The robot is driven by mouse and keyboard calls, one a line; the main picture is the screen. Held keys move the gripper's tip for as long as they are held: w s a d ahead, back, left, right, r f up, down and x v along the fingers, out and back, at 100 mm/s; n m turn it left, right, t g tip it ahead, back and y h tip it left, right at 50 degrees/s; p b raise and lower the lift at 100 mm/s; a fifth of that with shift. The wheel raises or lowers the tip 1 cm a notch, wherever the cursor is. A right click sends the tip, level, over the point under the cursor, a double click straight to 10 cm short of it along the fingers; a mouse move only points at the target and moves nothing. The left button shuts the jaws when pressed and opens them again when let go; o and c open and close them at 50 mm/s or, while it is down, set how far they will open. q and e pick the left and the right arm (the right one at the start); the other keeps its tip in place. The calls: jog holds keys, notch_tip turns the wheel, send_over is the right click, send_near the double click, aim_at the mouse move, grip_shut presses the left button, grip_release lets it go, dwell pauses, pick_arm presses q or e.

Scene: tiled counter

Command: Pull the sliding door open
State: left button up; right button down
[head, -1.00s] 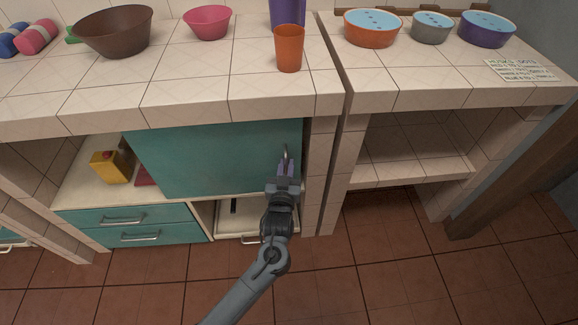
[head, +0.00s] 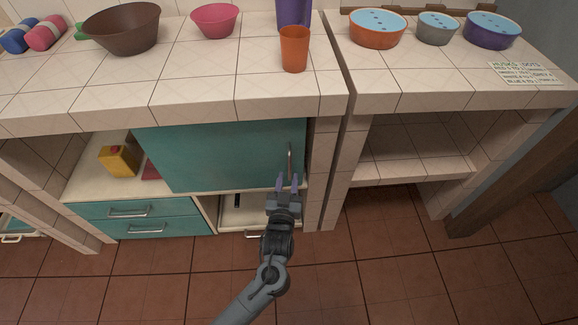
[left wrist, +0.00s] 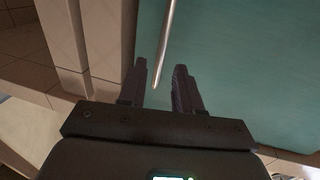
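The teal sliding door (head: 222,158) covers the right part of the cabinet opening under the counter, and the left part is open. Its vertical metal handle (head: 290,159) is near the door's right edge. My left gripper (head: 287,183) is open at the lower end of the handle. In the left wrist view, the handle (left wrist: 164,45) ends between the two spread fingers (left wrist: 160,85) of the gripper, with gaps on both sides. The door (left wrist: 240,60) fills the right of that view. My right gripper is not in view.
Teal drawers (head: 138,219) and an open tray-like drawer (head: 240,211) lie below the door. A yellow box (head: 118,162) sits in the open left part. An orange cup (head: 294,49) stands on the counter above. A tiled post (head: 322,165) borders the door's right.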

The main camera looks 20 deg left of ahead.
pick_arm(q)
jog(key=shift+p+v, duration=0.6)
jog(key=shift+v, duration=1.75)
